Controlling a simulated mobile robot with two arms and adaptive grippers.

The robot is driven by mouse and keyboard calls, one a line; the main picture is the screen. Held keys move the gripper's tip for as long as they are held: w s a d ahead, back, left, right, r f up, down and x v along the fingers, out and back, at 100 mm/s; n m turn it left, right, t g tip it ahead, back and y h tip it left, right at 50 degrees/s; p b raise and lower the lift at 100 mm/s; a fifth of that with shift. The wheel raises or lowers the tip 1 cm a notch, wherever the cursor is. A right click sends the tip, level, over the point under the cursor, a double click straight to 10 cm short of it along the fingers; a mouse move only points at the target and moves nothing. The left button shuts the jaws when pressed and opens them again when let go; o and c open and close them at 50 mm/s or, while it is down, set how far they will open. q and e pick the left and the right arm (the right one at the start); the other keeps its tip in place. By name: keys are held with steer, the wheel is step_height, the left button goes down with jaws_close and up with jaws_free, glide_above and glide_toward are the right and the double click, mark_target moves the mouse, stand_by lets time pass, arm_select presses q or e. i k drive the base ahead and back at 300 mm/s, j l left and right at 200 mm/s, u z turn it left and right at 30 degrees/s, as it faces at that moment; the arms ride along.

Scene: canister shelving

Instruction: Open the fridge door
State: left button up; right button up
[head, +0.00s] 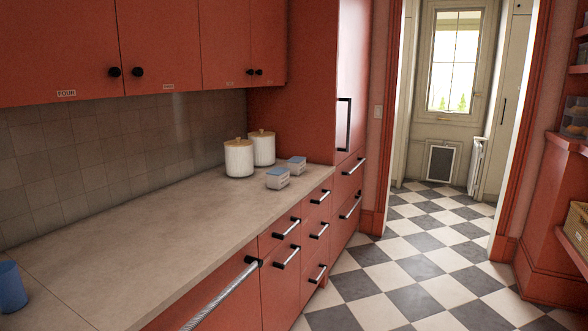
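A tall red unit (315,60) stands at the far end of the counter. Its front has a tall door (355,50), pale with glare, with a black vertical handle (344,125). The door looks shut. I take this as the fridge door, but no label shows what is behind it. Two drawer fronts with bar handles (355,166) sit below it. Neither of my grippers is in view.
The counter (150,235) holds white canisters (239,158), small boxes (278,178) and a blue cup (11,287). Its drawer handles (286,257) stick out. The checkered floor (420,270) is clear up to a doorway. Shelving (560,200) with a basket stands right.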

mark_target(355, 16)
steer(key=i+l, duration=0.2)
steer(key=l, duration=0.15)
steer(key=i+l+u, duration=0.15)
steer(key=l, duration=0.25)
steer(key=i+l, duration=0.2)
steer(key=l, duration=0.15)
steer(key=i+l+u, duration=0.15)
steer(key=l, duration=0.25)
steer(key=i+l, duration=0.15)
steer(key=l, duration=0.25)
steer(key=i+l+u, duration=0.1)
steer(key=l, duration=0.3)
steer(key=i, duration=0.05)
